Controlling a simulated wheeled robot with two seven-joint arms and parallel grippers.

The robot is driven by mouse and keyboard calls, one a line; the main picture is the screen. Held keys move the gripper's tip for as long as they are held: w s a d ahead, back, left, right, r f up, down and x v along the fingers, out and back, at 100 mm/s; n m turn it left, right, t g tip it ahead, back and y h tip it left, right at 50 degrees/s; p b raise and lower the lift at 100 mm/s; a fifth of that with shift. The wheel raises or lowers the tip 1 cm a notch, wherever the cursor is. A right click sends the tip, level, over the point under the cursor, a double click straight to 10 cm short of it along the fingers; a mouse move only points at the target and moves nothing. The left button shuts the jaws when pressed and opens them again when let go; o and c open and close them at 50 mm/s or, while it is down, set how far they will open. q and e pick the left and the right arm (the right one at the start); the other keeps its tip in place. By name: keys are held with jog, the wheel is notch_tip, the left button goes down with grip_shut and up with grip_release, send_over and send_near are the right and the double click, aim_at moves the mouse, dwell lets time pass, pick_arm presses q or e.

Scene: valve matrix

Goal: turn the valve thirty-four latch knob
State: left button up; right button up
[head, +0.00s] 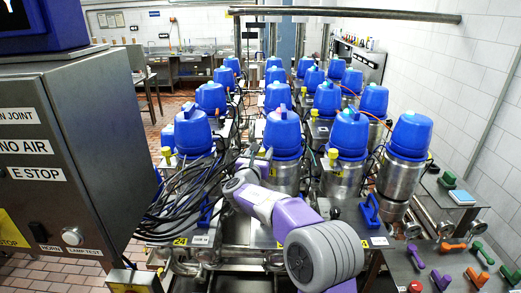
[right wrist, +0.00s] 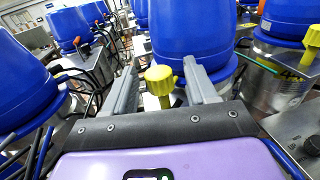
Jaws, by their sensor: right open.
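My right gripper (right wrist: 160,85) is open, with its two grey fingers pointing forward. A yellow latch knob (right wrist: 160,80) stands between the fingers, apart from both as far as I can see. Behind it rises a blue valve head (right wrist: 195,30). In the head view my right arm reaches up from the bottom to the middle row, where the gripper (head: 254,162) is partly hidden among blue-topped valves. I cannot pick out that knob there. No number for this valve can be read clearly. My left gripper is not in view.
Another yellow knob (right wrist: 312,38) is at the right edge of the wrist view. Black cables (head: 190,195) run left of my arm. A grey control cabinet (head: 75,150) fills the left. Coloured handles (head: 452,247) lie on a bench at lower right.

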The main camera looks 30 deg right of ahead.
jog(key=shift+w+d, duration=0.35)
jog(key=shift+w, duration=0.15)
jog(key=shift+w+d, duration=0.2)
